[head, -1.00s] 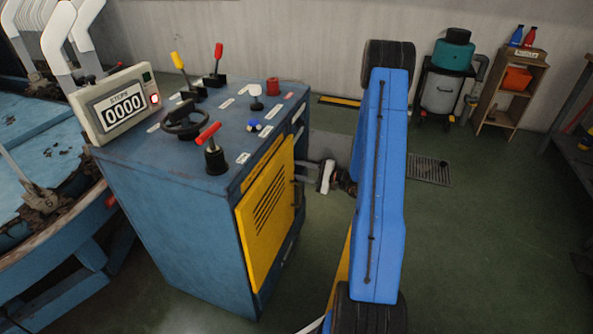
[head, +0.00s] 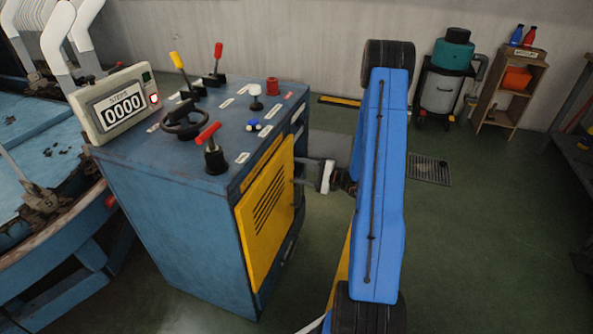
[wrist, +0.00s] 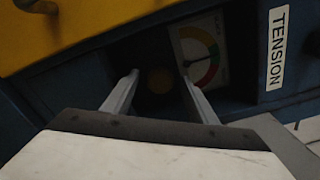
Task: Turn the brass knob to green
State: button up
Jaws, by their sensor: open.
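The brass knob (wrist: 160,80) sits dim and round in a dark recess of the blue machine's side in the wrist view. Beside it on the right is a pale dial (wrist: 201,49) with green and red bands; I cannot tell clearly which band its needle marks. My gripper (wrist: 158,88) is open, with one finger on each side of the knob in the picture. I cannot tell whether the fingers touch it. In the head view my gripper (head: 308,173) is at the machine's right side, beside the yellow panel; the knob and dial are hidden there.
The blue machine (head: 170,235) carries levers, a wheel and a counter box (head: 120,103) on top. A yellow vented panel (head: 266,220) is on its side, and a TENSION label (wrist: 277,48) is right of the dial. Green floor (head: 480,250) is open to the right.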

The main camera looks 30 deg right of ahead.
jog(key=v, duration=1.7)
jog(key=shift+s, duration=0.2)
jog(key=shift+d, duration=0.15)
